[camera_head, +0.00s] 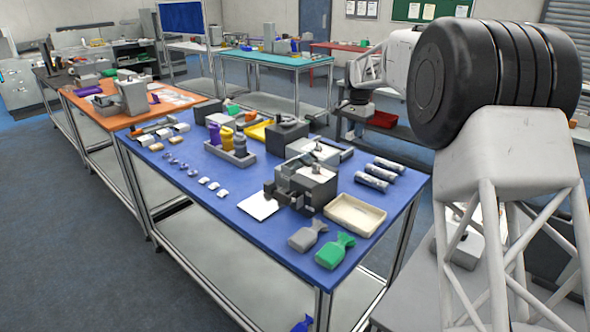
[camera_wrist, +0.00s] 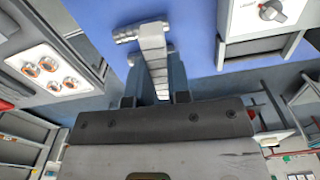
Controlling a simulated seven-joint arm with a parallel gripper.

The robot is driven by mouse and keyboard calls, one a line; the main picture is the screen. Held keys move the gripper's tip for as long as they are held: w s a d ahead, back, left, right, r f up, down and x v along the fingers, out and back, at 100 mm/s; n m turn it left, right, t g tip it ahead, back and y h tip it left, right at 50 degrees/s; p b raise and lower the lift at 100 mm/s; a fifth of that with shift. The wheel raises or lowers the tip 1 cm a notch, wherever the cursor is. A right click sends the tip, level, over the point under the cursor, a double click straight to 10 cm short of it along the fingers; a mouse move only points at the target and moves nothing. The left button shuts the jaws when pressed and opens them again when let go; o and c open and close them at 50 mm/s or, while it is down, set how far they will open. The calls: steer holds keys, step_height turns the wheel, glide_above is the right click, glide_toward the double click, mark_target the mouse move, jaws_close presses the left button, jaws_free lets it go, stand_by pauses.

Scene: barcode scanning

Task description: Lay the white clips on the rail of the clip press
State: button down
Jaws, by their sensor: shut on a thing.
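In the wrist view my gripper (camera_wrist: 154,78) has its two dark fingers closed on a pale grey, segmented piece (camera_wrist: 152,46). I cannot tell whether this piece is a clip. In the head view several small white clips (camera_head: 204,180) lie in a loose row on the left part of the blue table. A grey machine (camera_head: 313,184) with dark blocks stands near the table's middle; it may be the clip press, but its rail cannot be made out. My fingertips are not clear in the head view.
A grey box with a knob (camera_wrist: 269,10) is at the wrist view's upper right.

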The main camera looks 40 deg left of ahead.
steer(key=s+a+n, duration=0.1)
steer(key=s+a, duration=1.2)
steer(key=a, duration=0.2)
steer(key=shift+a, duration=0.25)
steer(key=shift+f, duration=3.05)
steer(key=shift+f, duration=0.1)
steer(key=shift+f, duration=1.75)
steer(key=shift+f, duration=0.7)
